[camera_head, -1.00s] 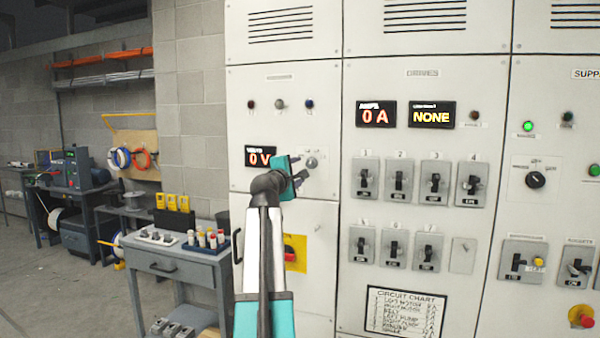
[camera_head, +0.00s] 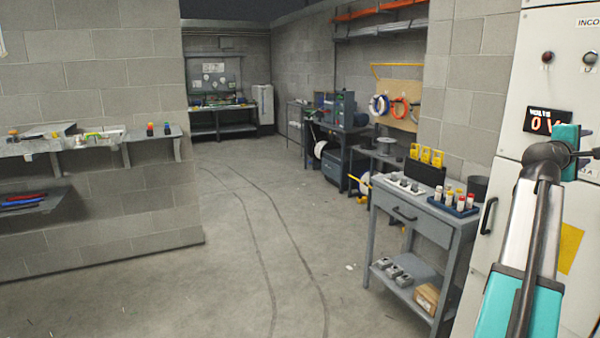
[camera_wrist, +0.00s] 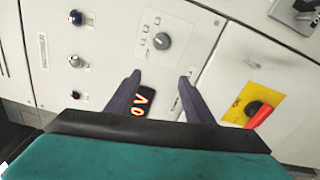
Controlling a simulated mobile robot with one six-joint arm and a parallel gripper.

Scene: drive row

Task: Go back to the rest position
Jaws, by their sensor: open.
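My gripper (camera_wrist: 160,85) is open and empty in the wrist view, its two dark fingers apart in front of the cabinet face. In the head view my arm reaches up at the right edge, in front of the cabinet (camera_head: 508,205). The volts display (camera_head: 548,121) also shows there, partly covered by the wrist.
A grey cart (camera_head: 400,233) with tools and fuses stands beside the cabinet. A red rotary handle (camera_wrist: 262,115) on a yellow plate is at right in the wrist view. Wall shelves (camera_head: 88,146) are at left. The concrete floor (camera_head: 230,260) in the middle is clear.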

